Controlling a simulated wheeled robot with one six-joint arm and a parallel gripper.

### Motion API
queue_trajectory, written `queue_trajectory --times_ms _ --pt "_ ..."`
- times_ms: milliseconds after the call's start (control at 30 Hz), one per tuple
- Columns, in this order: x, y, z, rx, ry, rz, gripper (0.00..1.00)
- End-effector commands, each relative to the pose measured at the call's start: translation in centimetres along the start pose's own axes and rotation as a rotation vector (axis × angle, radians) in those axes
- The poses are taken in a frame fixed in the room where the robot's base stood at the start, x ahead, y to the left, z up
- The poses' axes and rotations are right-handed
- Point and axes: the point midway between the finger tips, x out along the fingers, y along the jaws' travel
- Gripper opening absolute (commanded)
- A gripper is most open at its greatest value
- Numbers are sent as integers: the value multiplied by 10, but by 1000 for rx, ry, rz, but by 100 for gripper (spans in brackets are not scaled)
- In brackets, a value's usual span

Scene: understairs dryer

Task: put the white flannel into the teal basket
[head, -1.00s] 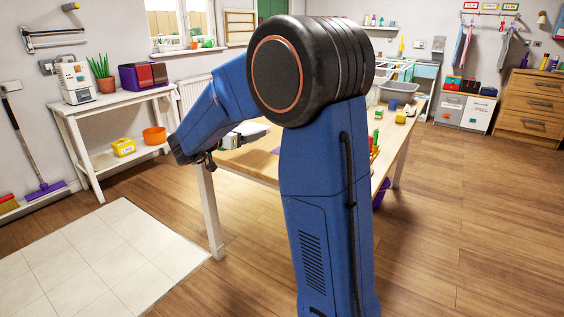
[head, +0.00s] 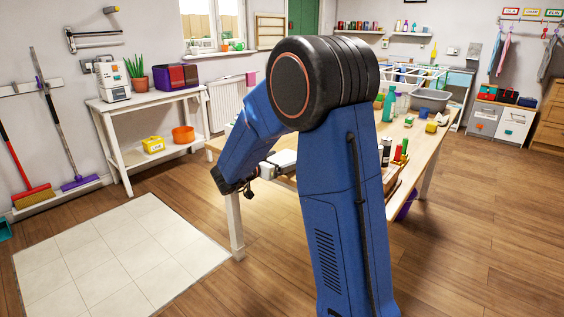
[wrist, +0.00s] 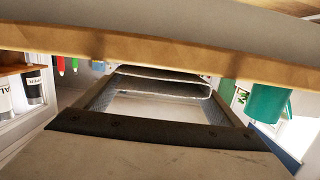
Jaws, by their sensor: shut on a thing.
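My gripper (head: 268,170) is at the near left edge of the wooden table in the head view, with a pale, flat item (head: 284,160) at its tip. In the wrist view my gripper (wrist: 160,105) is shut on a pale, folded cloth, the white flannel (wrist: 165,78), whose stacked layers show beyond the jaws.
The wooden table (head: 412,160) holds green bottles (head: 388,104), a grey tub (head: 430,99) and small coloured items. A white side table (head: 108,105) stands at the left wall. The floor around the pale tiles (head: 110,255) is clear.

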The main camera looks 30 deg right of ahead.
Motion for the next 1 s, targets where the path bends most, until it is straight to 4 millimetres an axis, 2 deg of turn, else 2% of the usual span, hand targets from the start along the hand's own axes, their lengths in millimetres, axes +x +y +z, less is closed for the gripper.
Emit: queue_trajectory --times_ms 400,433,467,500,800,1000 --pt "1 0 8 0 0 0 65" --pt "1 0 8 0 0 0 91" --pt "1 0 8 0 0 0 98" --pt "1 0 8 0 0 0 100" --pt "-1 0 5 1 0 -1 100" --pt "-26 -1 6 0 0 -4 100"
